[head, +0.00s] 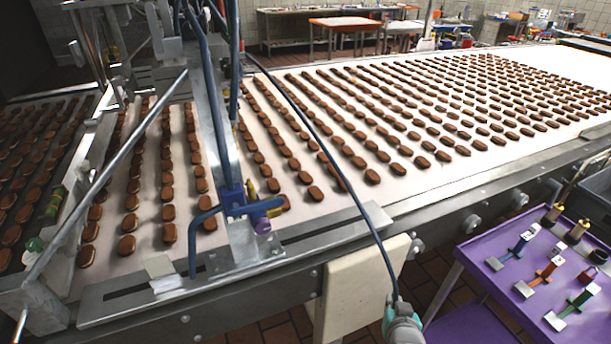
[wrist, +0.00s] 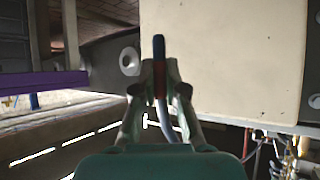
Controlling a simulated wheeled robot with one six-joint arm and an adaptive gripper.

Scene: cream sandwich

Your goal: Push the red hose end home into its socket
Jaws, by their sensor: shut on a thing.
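My gripper (head: 398,304) is at the bottom of the head view, in front of the conveyor's side. It also shows in the wrist view (wrist: 160,82), shut on the red hose end (wrist: 160,78). The red part is between the fingers, and a dark blue length shows beyond the fingertips. The blue hose (head: 325,150) rises from my gripper in an arc over the conveyor to the upper left. I cannot pick out the socket for certain in either view.
A cream panel (head: 340,298) is left of my gripper; it fills the upper right of the wrist view (wrist: 225,60). A round grey fitting (wrist: 129,62) is just left of the fingertips. A conveyor carries many brown biscuits. A purple cart (head: 485,290) with tools stands right.

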